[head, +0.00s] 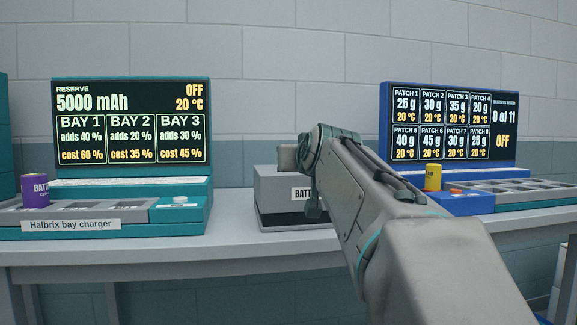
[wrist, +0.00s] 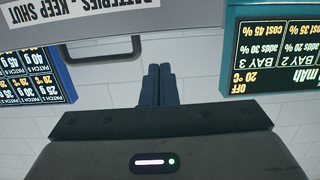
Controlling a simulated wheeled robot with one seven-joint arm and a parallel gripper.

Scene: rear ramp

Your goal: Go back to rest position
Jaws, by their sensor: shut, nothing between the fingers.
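My gripper (wrist: 157,72) shows in the wrist view with its two dark fingers together and nothing between them. That view is upside down. In the head view my arm reaches from the lower right to the middle, over the counter, and its far end is in front of the grey battery box (head: 272,193). The fingers cannot be made out there. The wrist view shows the box (wrist: 150,20) with its "BATTERIES - KEEP SHUT" label close beyond the fingertips; I cannot tell whether they touch it.
The teal bay charger (head: 182,213) stands left on the counter (head: 250,250), with a purple battery (head: 35,191) at its left end. The blue patch station (head: 450,204) stands right, with a yellow canister (head: 433,177) on it. A white brick wall (head: 290,60) is behind.

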